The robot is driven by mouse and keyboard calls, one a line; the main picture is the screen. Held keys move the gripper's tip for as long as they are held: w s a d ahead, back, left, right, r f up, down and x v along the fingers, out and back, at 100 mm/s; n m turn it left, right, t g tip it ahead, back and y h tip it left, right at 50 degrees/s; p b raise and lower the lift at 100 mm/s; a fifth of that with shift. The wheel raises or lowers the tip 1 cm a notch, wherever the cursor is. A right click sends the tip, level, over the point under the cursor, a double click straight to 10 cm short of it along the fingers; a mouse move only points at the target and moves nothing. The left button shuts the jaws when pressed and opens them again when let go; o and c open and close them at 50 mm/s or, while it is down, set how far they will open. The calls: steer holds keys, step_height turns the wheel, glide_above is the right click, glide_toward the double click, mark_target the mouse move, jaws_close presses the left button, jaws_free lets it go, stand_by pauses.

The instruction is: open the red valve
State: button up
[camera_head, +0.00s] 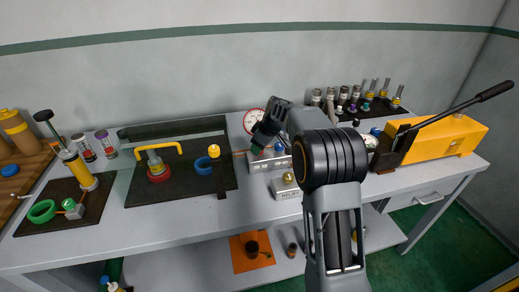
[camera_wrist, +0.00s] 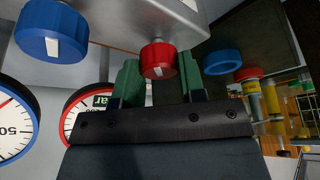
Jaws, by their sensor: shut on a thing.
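A blue knob (camera_wrist: 52,28) of the same kind is on the box, left of the red one in the wrist view.
A red-rimmed gauge (camera_head: 254,121) stands behind the box, and a blue-rimmed gauge (camera_wrist: 15,118) is close by. A labelled block (camera_head: 286,187) sits in front. A dark mat (camera_head: 203,168) with a red wheel (camera_head: 158,174) and blue ring (camera_head: 203,166) lies left. A yellow machine (camera_head: 440,140) stands right.

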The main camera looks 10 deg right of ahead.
steer(key=n+g, duration=0.1)
steer(key=n, duration=0.2)
steer(key=shift+n+y, duration=0.3)
steer(key=shift+y, duration=0.1)
steer(key=shift+w+n+g+p, duration=0.1)
steer(key=shift+n+g+p, duration=0.55)
steer(key=shift+n, duration=1.05)
steer(key=shift+g, duration=0.25)
steer(key=o, duration=0.9)
steer(key=p+v, duration=0.1)
steer(key=v, duration=1.3)
steer(key=shift+d+f, duration=0.15)
steer(key=shift+d, duration=0.05)
